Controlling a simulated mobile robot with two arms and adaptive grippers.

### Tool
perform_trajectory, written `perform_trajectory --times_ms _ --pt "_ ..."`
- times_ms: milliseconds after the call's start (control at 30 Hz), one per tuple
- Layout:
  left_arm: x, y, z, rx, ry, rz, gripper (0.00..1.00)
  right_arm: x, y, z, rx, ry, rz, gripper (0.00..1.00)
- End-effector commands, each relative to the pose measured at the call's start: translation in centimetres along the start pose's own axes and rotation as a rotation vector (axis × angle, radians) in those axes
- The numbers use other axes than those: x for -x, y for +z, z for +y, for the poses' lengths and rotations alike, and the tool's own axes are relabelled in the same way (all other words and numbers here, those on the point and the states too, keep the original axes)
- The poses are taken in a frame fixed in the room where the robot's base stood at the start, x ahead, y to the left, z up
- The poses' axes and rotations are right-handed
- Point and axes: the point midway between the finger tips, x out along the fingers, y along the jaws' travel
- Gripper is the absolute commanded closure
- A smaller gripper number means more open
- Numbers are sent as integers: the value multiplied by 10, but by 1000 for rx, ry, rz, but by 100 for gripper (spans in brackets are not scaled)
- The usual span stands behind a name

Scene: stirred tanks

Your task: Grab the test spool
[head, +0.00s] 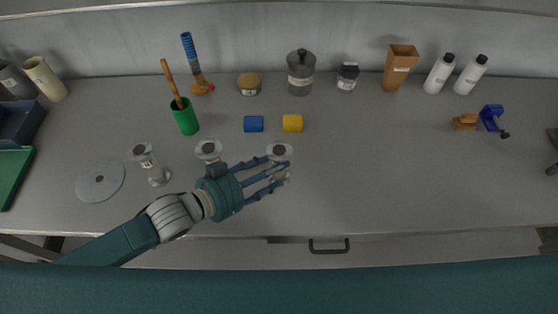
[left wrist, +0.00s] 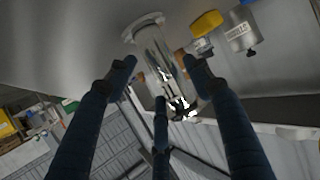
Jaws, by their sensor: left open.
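Three silvery spools with wide round end flanges stand on the grey bench in the head view: a left one (head: 150,166), a middle one (head: 209,150) and a right one (head: 279,151). I cannot read which is the test spool. My left gripper (head: 278,172) is open, its dark blue fingers reaching right to the right spool and partly hiding its lower part. In the left wrist view a shiny spool (left wrist: 153,55) stands between the spread fingers of the gripper (left wrist: 160,68). Whether any finger touches it I cannot tell. My right gripper is out of view.
A grey disc (head: 100,181) lies at the left. A green cup (head: 185,118), a blue block (head: 253,124) and a yellow block (head: 292,123) sit behind the spools. Jars, bottles (head: 439,73) and an orange-brown box (head: 400,67) line the back. The bench's right front is clear.

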Motion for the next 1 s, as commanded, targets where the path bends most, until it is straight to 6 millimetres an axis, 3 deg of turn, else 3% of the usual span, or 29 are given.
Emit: perform_trajectory --times_ms 200,500,733,1000 --pt "-31 -2 0 -1 1 1 49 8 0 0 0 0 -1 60" --pt "-36 -1 1 -2 1 0 49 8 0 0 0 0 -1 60" --pt "-36 -1 1 -1 1 0 92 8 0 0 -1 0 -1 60" --pt "-36 -3 0 -2 1 3 92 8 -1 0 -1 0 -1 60"
